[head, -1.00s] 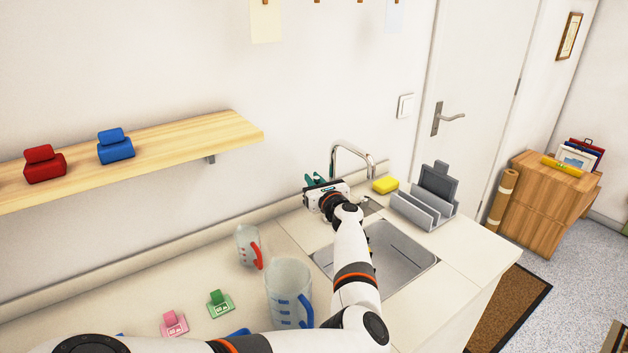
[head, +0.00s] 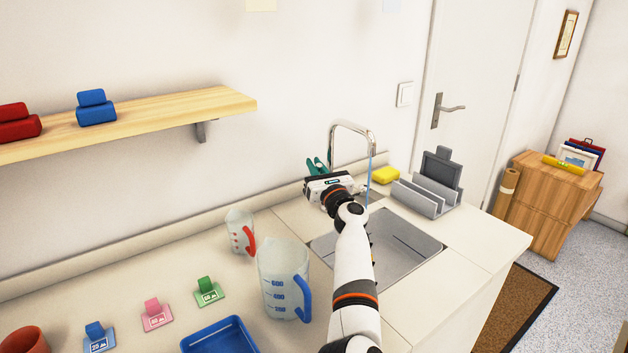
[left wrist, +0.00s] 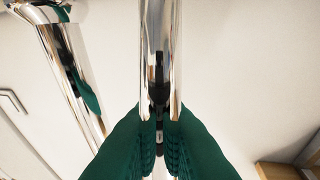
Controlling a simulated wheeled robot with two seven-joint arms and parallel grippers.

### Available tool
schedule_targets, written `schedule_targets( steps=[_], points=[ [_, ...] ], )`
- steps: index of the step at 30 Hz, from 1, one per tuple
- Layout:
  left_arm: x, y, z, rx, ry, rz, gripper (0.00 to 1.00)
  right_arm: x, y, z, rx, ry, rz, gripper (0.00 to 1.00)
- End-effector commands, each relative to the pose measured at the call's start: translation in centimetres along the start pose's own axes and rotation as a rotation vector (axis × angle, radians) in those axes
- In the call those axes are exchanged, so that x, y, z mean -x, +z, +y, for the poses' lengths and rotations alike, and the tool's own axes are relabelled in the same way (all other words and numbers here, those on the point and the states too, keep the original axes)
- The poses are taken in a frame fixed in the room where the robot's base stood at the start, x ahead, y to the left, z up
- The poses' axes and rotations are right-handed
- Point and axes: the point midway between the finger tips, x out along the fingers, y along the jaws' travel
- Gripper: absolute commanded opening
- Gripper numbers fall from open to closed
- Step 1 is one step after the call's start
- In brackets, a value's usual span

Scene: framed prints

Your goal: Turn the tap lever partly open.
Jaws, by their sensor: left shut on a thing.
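The chrome tap (head: 345,126) stands behind the sink (head: 405,250), its spout arching over the basin. A thin blue stream of water (head: 368,180) falls from the spout. My left gripper (head: 318,165) is at the tap's left side, its green fingers pointing away from me. In the left wrist view the green fingers (left wrist: 160,125) are shut on the chrome lever (left wrist: 160,55), which stands between them. The tap's spout (left wrist: 72,65) shows at the left there. In the head view the lever is hidden by my gripper. My right gripper is not in view.
A yellow sponge (head: 386,174) and a grey rack (head: 430,199) stand right of the tap. A large jug (head: 280,268) and a small jug (head: 238,230) stand left of my arm. A blue tray (head: 220,338) is in front. A wooden shelf (head: 170,112) is on the wall.

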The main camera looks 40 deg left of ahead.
Motion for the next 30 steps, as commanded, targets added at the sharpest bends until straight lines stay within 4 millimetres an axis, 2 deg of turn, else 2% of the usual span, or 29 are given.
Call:
schedule_targets(
  steps=[1, 11, 12, 15, 16, 25, 30],
  points=[
    [0.0, 0.0, -0.1, -0.001, -0.001, 0.011, 0.0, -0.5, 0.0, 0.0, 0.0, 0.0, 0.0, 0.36],
    [0.0, -0.4, -0.1, -0.002, -0.001, 0.015, 0.0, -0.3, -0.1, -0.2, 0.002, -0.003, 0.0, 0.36],
    [0.0, -0.4, -0.1, -0.002, -0.001, 0.015, 0.16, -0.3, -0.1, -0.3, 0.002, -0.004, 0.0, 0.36],
    [0.0, -0.3, 0.0, -0.002, -0.001, 0.014, 0.33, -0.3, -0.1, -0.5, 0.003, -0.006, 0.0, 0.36],
    [0.0, -0.3, 0.0, -0.002, -0.001, 0.014, 0.35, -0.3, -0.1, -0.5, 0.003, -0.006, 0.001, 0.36],
    [0.0, -0.4, 0.0, -0.001, 0.0, 0.012, 0.35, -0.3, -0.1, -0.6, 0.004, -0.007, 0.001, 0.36],
    [-0.5, -2.5, -0.1, 0.002, -0.001, 0.013, 0.35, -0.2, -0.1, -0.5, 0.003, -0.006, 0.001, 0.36]
  ],
)
